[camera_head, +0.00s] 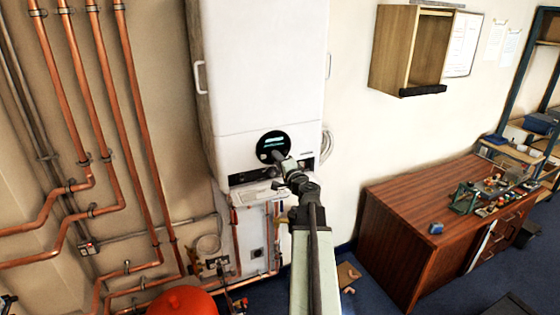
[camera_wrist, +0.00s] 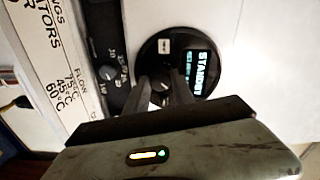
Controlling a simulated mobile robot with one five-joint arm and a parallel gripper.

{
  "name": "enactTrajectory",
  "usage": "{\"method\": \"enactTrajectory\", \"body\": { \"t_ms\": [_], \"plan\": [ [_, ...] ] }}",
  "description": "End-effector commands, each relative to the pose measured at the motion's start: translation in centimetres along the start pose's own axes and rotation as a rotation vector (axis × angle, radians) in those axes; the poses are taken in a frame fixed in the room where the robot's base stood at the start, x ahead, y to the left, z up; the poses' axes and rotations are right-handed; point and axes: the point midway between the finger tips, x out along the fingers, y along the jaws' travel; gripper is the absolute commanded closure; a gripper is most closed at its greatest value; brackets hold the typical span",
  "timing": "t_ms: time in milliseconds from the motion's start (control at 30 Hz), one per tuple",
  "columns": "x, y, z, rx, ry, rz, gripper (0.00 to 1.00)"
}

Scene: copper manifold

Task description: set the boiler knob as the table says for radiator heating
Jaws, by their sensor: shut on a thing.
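The white boiler (camera_head: 262,75) hangs on the wall, with a round black control panel (camera_head: 272,140) low on its front. In the wrist view the panel (camera_wrist: 152,50) carries a lit display (camera_wrist: 200,72) that reads STANDBY, with a smaller line too blurred to read. My gripper (camera_head: 279,158) is at the panel. In the wrist view my gripper (camera_wrist: 165,92) is shut on the knob (camera_wrist: 161,85), which shows between the two fingers. The knob's pointer cannot be made out. The printed table (camera_wrist: 60,75) beside it shows FLOW with 75°C, 45°C and 60°C, and the row names are partly cut off.
A second small dial (camera_wrist: 107,73) sits on a black strip beside the panel. Copper pipes (camera_head: 85,85) run down the left wall, above a red vessel (camera_head: 183,302). A wooden bench (camera_head: 430,205) and an open wall cabinet (camera_head: 432,50) stand to the right.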

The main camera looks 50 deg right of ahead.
Motion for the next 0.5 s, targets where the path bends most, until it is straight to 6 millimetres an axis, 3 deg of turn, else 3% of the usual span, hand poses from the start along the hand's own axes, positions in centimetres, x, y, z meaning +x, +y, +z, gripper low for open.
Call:
{"method": "enactTrajectory", "body": {
  "t_ms": [500],
  "plan": [
    [-0.13,0.09,-0.05,0.386,0.001,0.002,1.00]
  ]
}}
